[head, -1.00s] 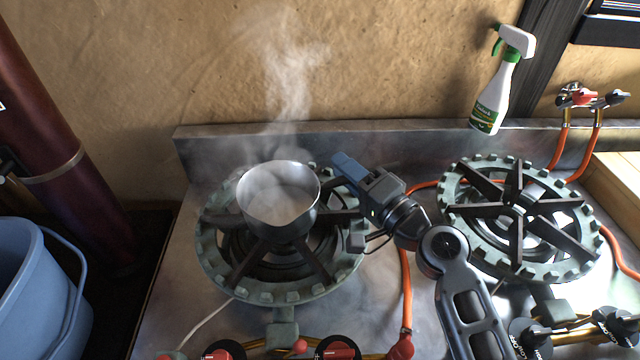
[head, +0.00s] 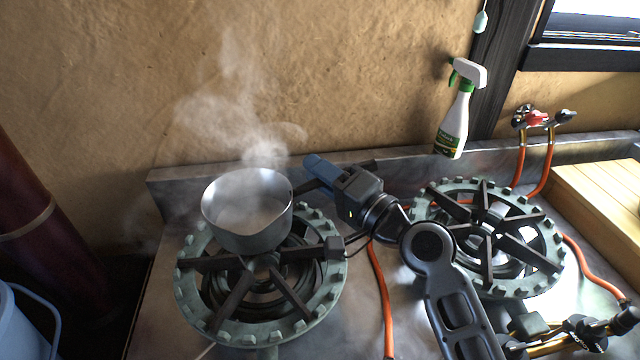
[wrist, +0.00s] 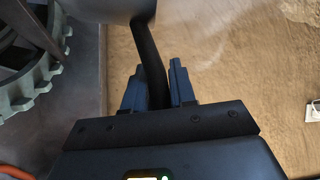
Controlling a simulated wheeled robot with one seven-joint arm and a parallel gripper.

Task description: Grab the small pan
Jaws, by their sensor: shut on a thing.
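The small pan (head: 252,238) is a grey metal saucepan with steam rising from it. In the head view it is upright over the back part of the left burner (head: 188,290) and looks raised above the grate. My gripper (head: 314,182) is at its right side, shut on the dark handle. In the wrist view the handle (wrist: 148,50) runs down between the two blue fingers of my gripper (wrist: 160,88). The pan's body (wrist: 108,8) shows at the top edge there, mostly cut off.
A second burner (head: 487,235) stands to the right, empty. An orange hose (head: 380,300) runs between the burners. A spray bottle (head: 454,120) is at the wall behind. A wooden board (head: 600,195) is at the right. A blue bucket (head: 22,325) is at lower left.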

